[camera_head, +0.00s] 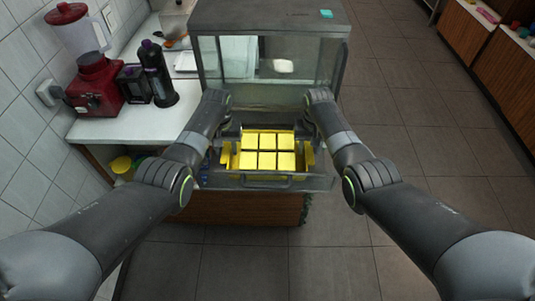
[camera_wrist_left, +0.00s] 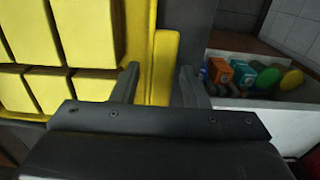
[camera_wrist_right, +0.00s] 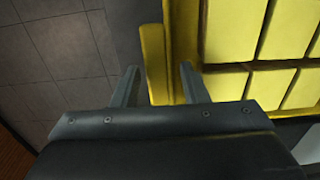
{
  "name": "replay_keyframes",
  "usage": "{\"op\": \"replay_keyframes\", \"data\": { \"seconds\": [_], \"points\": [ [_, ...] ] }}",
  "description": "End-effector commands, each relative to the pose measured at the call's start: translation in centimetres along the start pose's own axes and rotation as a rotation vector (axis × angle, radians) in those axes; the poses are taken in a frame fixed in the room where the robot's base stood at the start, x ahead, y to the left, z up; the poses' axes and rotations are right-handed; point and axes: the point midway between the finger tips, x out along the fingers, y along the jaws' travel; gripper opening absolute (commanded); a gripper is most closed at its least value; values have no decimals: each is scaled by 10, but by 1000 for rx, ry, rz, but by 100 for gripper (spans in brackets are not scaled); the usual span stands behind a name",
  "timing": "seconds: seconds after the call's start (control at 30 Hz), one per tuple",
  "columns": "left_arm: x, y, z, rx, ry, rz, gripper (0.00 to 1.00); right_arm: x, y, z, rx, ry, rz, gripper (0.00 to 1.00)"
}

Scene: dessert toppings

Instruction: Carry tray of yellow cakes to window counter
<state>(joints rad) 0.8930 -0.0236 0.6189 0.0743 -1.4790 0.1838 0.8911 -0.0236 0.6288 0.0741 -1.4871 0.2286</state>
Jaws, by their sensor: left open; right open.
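The yellow tray (camera_head: 265,133) holds several yellow cakes (camera_head: 267,161) in rows. My left gripper (camera_head: 231,139) is at the tray's left side. In the left wrist view its two fingers (camera_wrist_left: 155,85) are open, with the tray's yellow side handle (camera_wrist_left: 164,65) between them. My right gripper (camera_head: 302,140) is at the right side. In the right wrist view its fingers (camera_wrist_right: 158,85) are open, with the yellow handle (camera_wrist_right: 154,65) between them. I cannot tell whether any finger touches the tray.
The display case (camera_head: 270,22) stands beside a white counter (camera_head: 125,125) with a red blender (camera_head: 92,85) and a dark bottle (camera_head: 157,73). Wooden cabinets (camera_head: 508,70) with small items stand at the far right. Tiled floor (camera_head: 430,120) is clear to the right.

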Motion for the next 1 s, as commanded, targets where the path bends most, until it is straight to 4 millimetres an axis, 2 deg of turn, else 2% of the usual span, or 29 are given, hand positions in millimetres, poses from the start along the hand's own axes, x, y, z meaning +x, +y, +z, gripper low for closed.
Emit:
{"op": "replay_keyframes", "data": {
  "seconds": [0.33, 0.73, 1.0],
  "points": [
    [21, 0, -1, 1, 1, 1, 40, 21, 0, -1, -1, 1, 0, 40],
    [24, 0, -1, 0, 1, 1, 40, 24, 0, -1, -1, 2, -1, 40],
    [24, 0, -1, 0, 2, 1, 6, 24, 0, -1, -1, 2, 0, 6]
  ]
}}
